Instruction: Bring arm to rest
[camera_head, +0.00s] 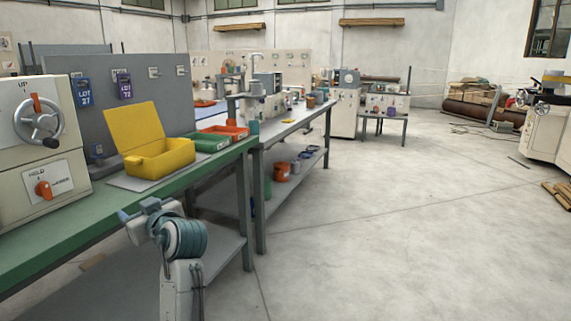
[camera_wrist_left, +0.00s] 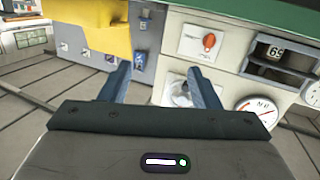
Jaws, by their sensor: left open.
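My left gripper (camera_head: 128,214) is raised in front of the green bench's front edge, below the yellow box, in the head view. In the left wrist view its two blue-grey fingers (camera_wrist_left: 158,78) stand apart with nothing between them. The beige machine (camera_head: 40,140) stands on the bench at the left, with a hand wheel (camera_head: 39,121) and an orange knob (camera_head: 43,189). In the left wrist view the machine's panel shows a red knob (camera_wrist_left: 208,41) and a round gauge (camera_wrist_left: 254,110) beyond the fingers. My right gripper is in neither view.
An open yellow box (camera_head: 158,158) stands on the green bench (camera_head: 100,206). Green (camera_head: 207,143) and orange (camera_head: 229,130) trays lie beside it. A second bench (camera_head: 290,128) with tools extends behind. The concrete floor (camera_head: 400,220) to the right is clear.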

